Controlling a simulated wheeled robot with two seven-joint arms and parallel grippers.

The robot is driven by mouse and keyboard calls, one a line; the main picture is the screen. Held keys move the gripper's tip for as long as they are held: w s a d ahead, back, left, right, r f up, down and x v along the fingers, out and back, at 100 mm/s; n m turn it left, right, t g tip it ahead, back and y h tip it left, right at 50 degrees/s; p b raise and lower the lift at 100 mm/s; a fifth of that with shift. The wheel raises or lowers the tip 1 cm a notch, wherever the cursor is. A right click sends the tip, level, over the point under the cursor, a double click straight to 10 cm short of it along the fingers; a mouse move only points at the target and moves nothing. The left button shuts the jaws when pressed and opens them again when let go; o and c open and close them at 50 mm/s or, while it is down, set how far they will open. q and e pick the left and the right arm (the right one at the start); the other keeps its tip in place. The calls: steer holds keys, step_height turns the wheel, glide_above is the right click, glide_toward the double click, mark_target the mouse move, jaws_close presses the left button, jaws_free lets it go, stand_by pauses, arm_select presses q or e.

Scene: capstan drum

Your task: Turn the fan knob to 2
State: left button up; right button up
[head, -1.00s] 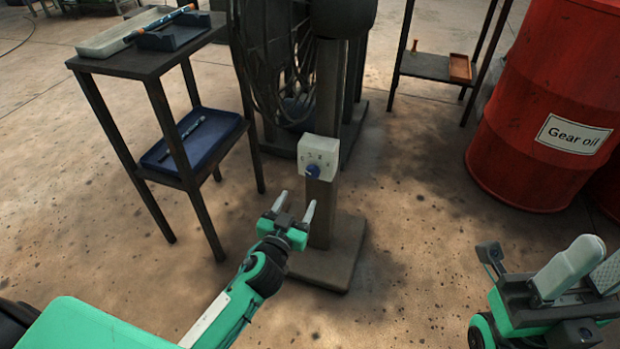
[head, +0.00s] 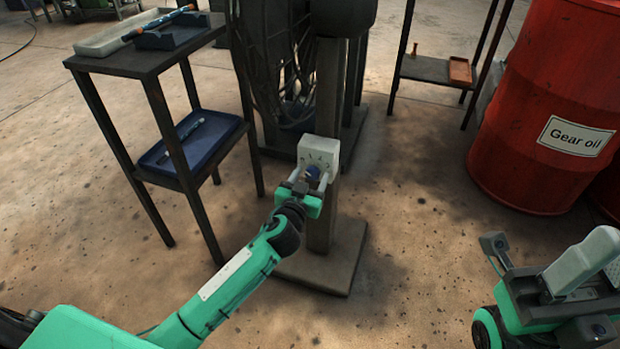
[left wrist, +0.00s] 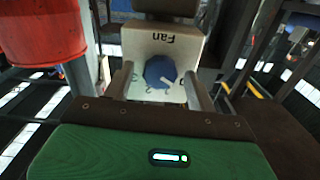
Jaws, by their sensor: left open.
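The white fan control box (head: 319,152) is on a dark post. Its blue knob (head: 313,171) is on its front. In the left wrist view the box face (left wrist: 185,45) shows "Fan" upside down, and the knob (left wrist: 160,71) has a white mark toward the lower right. Small digits around the knob are partly hidden; a 2 seems to sit below it. My left gripper (head: 310,179) is open, with one finger on each side of the knob; I cannot tell whether they touch it. My right gripper (head: 597,264) is at the lower right, away from the box; its jaw gap is unclear.
A dark two-tier table (head: 150,62) with trays stands left of the post. The post's square base (head: 318,270) is on the floor. A red gear oil drum (head: 540,100) stands at right, with a low shelf (head: 425,69) behind. Floor between post and drum is clear.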

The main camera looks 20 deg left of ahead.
arm_select(q)
steer(key=shift+c, duration=0.5)
steer(key=c, duration=0.9)
